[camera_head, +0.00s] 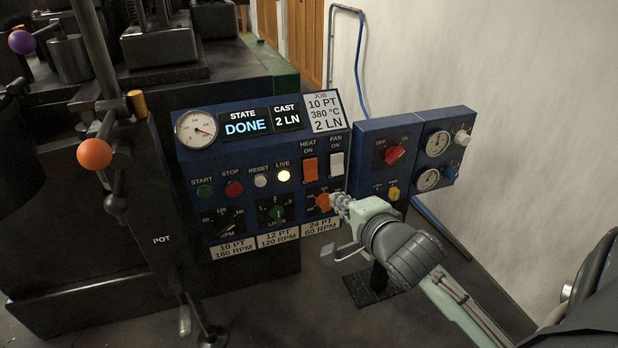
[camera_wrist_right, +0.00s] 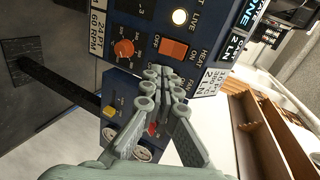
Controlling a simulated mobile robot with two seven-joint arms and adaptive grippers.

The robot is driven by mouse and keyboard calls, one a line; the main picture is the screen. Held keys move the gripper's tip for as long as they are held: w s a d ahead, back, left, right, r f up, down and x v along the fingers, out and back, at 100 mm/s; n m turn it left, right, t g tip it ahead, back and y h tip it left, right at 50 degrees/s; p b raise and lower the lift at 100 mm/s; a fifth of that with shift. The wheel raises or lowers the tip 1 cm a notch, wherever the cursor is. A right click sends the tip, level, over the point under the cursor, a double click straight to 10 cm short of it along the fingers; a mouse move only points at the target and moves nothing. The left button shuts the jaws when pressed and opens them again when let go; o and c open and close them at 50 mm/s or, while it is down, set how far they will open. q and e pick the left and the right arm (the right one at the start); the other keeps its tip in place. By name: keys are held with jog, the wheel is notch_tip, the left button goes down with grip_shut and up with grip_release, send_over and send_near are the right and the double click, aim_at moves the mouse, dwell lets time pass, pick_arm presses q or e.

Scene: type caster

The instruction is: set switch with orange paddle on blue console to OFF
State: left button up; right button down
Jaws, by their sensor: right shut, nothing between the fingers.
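The blue console (camera_head: 190,165) stands in the middle of the head view. Its switch with the orange paddle (camera_head: 310,169) is under the HEAT label, left of a white paddle switch (camera_head: 336,164). The orange paddle also shows in the right wrist view (camera_wrist_right: 174,49), with OFF and ON marked at its two ends. I cannot tell which way it is tilted. My right gripper (camera_head: 338,203) is shut and empty, below and to the right of the orange paddle, close to an orange knob (camera_head: 322,202). Its fingertips (camera_wrist_right: 157,80) look apart from the paddle. My left gripper is not in view.
A second blue box with a red knob (camera_head: 395,154) and yellow knob (camera_head: 393,193) stands just right of the console. Gauges (camera_head: 437,143) sit beside it. A lever with an orange ball (camera_head: 94,153) stands at left. Bare floor lies in front of the console.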

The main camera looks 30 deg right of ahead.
aim_at(310, 175)
jog(key=shift+w+r+m, duration=0.1)
jog(key=shift+r+m, duration=0.3)
jog(key=shift+r, duration=0.1)
jog(key=shift+w, duration=0.1)
jog(key=x, duration=1.2)
jog(key=shift+w, duration=0.35)
jog(key=shift+w+d+f, duration=0.15)
jog(key=shift+w+f, duration=0.1)
jog(key=shift+w, duration=0.25)
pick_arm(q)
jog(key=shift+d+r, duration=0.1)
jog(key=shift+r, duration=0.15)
pick_arm(e)
jog(key=shift+f, duration=0.1)
pick_arm(q)
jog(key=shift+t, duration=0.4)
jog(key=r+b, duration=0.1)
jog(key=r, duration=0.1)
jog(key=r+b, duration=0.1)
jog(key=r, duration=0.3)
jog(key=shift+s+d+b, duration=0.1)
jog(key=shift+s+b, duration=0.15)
jog(key=shift+b, duration=0.15)
pick_arm(e)
jog(key=shift+w+f+t, duration=0.15)
jog(key=shift+w+t, duration=0.2)
jog(key=shift+t, duration=0.25)
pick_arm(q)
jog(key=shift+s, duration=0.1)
